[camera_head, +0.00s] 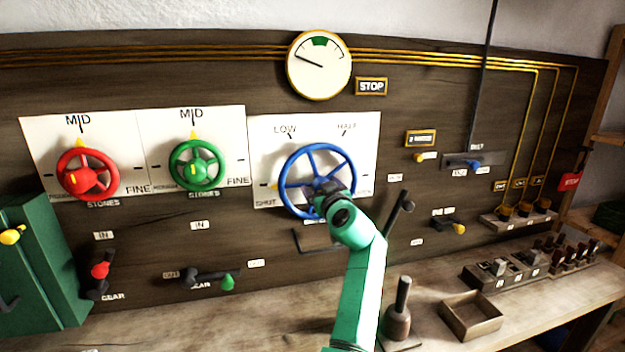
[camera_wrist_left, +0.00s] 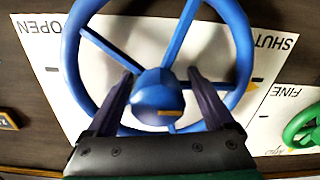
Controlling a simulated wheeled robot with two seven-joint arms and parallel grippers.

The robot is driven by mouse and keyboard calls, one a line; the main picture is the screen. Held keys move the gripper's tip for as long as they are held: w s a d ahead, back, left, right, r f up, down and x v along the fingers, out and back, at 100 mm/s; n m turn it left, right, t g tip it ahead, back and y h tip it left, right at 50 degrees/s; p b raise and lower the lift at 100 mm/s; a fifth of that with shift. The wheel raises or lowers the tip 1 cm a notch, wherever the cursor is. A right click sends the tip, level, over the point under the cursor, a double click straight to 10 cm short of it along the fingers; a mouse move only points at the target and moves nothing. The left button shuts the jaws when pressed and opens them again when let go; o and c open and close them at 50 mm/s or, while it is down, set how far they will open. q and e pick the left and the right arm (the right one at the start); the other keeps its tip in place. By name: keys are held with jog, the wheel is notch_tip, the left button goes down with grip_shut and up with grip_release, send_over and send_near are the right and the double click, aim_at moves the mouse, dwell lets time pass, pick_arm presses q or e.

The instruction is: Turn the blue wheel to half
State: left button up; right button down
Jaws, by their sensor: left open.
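The blue wheel (camera_head: 318,150) is mounted on a white dial plate (camera_head: 365,128) marked SHUT, LOW and HALF. A yellow pointer shows at the plate's left, by SHUT. In the left wrist view, upside down, the blue wheel (camera_wrist_left: 245,40) fills the middle, with OPEN and SHUT on the plate. My left gripper (camera_head: 322,188) is at the wheel's hub, its arm hiding the lower rim. In the wrist view, my open left gripper (camera_wrist_left: 160,82) has one finger on each side of the hub; contact cannot be told. My right gripper is not in view.
Red (camera_head: 88,174) and green (camera_head: 197,165) wheels stand to the left. A black lever (camera_head: 400,212) is close right of my arm. A wooden-handled tool (camera_head: 398,315) and an open box (camera_head: 471,315) are on the bench. A gauge (camera_head: 319,66) hangs above.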

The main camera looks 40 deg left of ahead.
pick_arm(q)
jog(key=shift+s+d+r, duration=0.1)
jog(key=shift+d+r, duration=0.1)
jog(key=shift+d, duration=0.1)
jog(key=c, duration=1.4)
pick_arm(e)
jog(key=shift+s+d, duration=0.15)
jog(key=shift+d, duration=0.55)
pick_arm(q)
jog(key=shift+o, duration=0.2)
